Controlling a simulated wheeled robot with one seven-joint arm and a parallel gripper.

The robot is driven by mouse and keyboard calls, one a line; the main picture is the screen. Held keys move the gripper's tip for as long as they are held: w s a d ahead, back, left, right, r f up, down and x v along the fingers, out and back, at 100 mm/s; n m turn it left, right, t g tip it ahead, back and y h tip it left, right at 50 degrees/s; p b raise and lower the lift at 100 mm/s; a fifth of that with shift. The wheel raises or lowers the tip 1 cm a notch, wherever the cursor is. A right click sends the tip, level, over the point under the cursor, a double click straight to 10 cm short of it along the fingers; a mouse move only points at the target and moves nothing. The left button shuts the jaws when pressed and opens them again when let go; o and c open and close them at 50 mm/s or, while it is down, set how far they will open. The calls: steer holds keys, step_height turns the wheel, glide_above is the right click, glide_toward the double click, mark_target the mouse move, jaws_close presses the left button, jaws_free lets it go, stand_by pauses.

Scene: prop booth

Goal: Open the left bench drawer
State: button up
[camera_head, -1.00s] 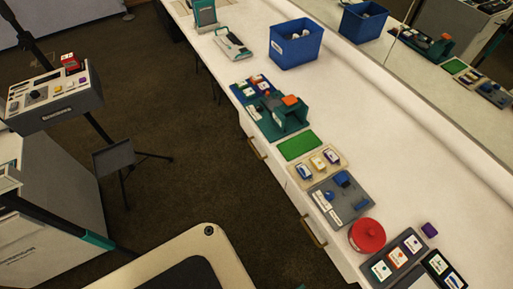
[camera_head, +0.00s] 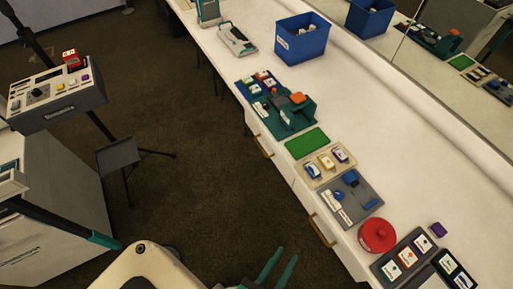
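The white bench (camera_head: 395,150) runs diagonally from the upper left to the lower right. Two drawer handles show on its front face. The upper-left drawer handle (camera_head: 263,146) is a brass-coloured bar below the teal fixture. The other drawer handle (camera_head: 322,230) is nearer, below the grey tray. Both drawers look closed, flush with the bench front. My gripper (camera_head: 287,254) shows at the bottom edge with two teal fingers apart and nothing seen between them. It is below and left of the nearer handle, well away from the upper-left one. Its base is partly cut off by the frame.
On the bench stand a blue bin (camera_head: 302,42), a teal fixture (camera_head: 285,118), a green mat (camera_head: 307,143), a grey tray (camera_head: 365,192) and a red round container (camera_head: 377,236). A tripod-mounted box (camera_head: 60,100) stands at left. Dark carpet (camera_head: 190,150) between is clear.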

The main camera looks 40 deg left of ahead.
steer(key=w+a+f+n+t+y, duration=0.1)
steer(key=w+a+f+n+y, duration=0.4)
steer(key=w+a+f+n, duration=0.55)
steer(key=n+g+y, duration=0.4)
steer(key=n+y, duration=0.3)
steer(key=n, duration=0.8)
glide_toward(261, 147)
steer(key=x, duration=1)
steer(key=shift+f, duration=0.35)
steer(key=shift+c, duration=0.3)
jaws_close()
